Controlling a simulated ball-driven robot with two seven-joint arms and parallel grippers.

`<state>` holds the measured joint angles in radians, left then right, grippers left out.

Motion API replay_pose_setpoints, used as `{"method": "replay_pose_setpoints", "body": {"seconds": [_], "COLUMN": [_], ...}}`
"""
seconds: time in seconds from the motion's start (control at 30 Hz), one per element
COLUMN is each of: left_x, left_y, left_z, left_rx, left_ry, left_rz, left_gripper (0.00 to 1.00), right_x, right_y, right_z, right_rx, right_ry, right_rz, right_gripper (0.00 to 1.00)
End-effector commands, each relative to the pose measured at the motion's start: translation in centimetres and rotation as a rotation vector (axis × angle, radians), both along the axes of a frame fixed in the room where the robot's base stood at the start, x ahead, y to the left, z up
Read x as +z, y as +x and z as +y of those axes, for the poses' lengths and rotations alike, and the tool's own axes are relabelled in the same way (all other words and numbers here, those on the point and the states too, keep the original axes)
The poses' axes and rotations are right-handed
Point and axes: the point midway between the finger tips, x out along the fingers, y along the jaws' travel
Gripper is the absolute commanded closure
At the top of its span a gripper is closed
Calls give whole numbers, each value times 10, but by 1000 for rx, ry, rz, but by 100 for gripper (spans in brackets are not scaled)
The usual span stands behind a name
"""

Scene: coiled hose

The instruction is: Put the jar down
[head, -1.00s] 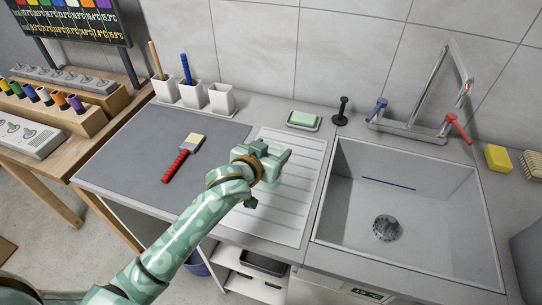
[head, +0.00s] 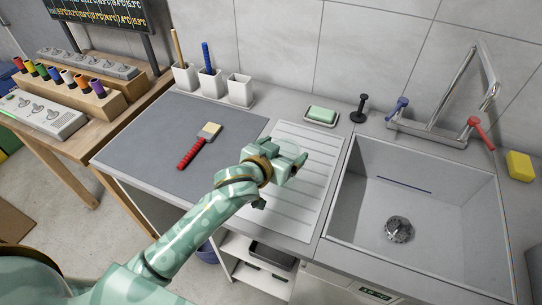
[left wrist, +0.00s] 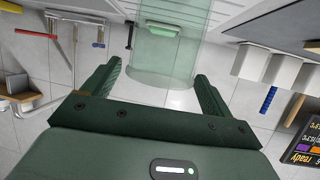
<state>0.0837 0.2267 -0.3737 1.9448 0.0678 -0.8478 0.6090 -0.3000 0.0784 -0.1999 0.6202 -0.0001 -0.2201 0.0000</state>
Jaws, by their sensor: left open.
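The jar (left wrist: 168,55) is a clear, pale green glass cylinder. In the left wrist view it stands between the two fingers, with a gap visible on each side. In the head view it is mostly lost against my left gripper (head: 286,163), which is over the ribbed drainboard (head: 310,206) left of the sink. My left gripper is open in the left wrist view (left wrist: 160,72), its dark green fingers either side of the jar. Whether the jar's base rests on the drainboard is hidden. My right gripper is not in view.
The sink (head: 452,215) lies right of the drainboard, with a faucet (head: 440,130) behind it. A green soap (head: 321,114) in a dish and a black stopper (head: 359,108) stand behind. A red-handled brush (head: 198,147) lies on the grey mat (head: 130,150). White cups (head: 240,90) stand at the back.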

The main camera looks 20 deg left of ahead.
Motion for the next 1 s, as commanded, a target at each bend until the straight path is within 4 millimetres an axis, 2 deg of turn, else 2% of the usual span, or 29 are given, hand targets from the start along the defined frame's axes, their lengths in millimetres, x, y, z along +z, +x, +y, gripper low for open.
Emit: {"method": "replay_pose_setpoints", "body": {"seconds": [0.03,0.2,0.4,0.57,1.0], "left_x": [8,23,33,35,35], "left_y": [-12,-50,-79,-87,-87], "left_z": [2,9,14,16,15], "left_rx": [-1,-1,0,0,0], "left_ry": [-1,-1,-1,0,0], "left_rz": [0,0,0,0,0], "left_gripper": [14,14,14,14,14], "right_x": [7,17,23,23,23], "right_y": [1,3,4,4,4], "right_z": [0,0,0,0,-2], "right_rx": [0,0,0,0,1], "right_ry": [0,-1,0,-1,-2], "right_rz": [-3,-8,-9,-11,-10], "right_gripper": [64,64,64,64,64]}}
